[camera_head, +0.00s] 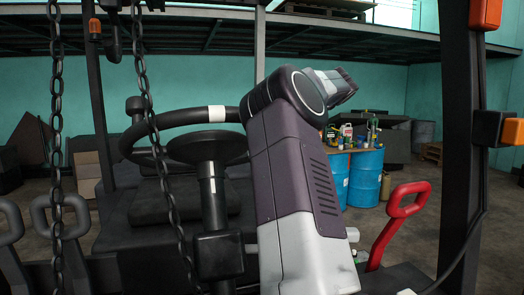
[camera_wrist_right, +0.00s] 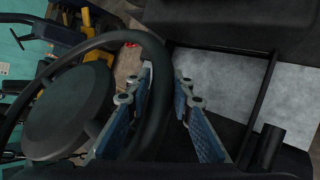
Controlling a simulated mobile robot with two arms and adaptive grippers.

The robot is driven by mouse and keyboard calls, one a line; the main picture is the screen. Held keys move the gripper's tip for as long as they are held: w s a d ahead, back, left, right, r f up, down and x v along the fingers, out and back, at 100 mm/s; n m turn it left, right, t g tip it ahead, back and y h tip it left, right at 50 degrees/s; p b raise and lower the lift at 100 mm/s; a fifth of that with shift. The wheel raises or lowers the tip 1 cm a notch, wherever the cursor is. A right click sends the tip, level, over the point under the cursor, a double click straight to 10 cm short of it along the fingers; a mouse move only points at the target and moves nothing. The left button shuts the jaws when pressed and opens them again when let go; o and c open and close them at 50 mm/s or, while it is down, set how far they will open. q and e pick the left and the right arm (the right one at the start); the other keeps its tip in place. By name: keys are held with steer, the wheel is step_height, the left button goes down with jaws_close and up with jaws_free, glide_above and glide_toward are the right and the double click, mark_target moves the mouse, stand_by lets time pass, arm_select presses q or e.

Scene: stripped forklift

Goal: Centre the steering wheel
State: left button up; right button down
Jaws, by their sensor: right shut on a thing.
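The black steering wheel (camera_head: 180,119) stands on its dark column (camera_head: 214,195) left of centre in the head view. A white band (camera_head: 216,113) is on the far part of its rim, to the right of the round hub (camera_head: 206,147). A small white mark (camera_head: 212,186) shows on the column. My right arm hides the right part of the wheel in the head view. In the right wrist view my right gripper (camera_wrist_right: 164,76) has one blue-padded finger on each side of the wheel's rim (camera_wrist_right: 157,100) and is shut on it. My left gripper is not in view.
Two chains (camera_head: 57,150) (camera_head: 150,130) hang in front of the wheel on the left. A red lever (camera_head: 400,212) stands to the right of my arm. A dark post (camera_head: 465,130) rises at the right. Blue barrels (camera_head: 365,178) stand behind.

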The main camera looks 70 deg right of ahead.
steer(key=c, duration=2)
jaws_free()
steer(key=shift+c, duration=0.2)
steer(key=o, duration=0.3)
steer(key=shift+s, duration=0.25)
steer(key=shift+r, duration=0.1)
steer(key=shift+s+r, duration=0.2)
steer(key=shift+r, duration=0.05)
steer(key=v, duration=0.7)
steer(key=shift+d+f, duration=0.1)
steer(key=shift+f, duration=0.05)
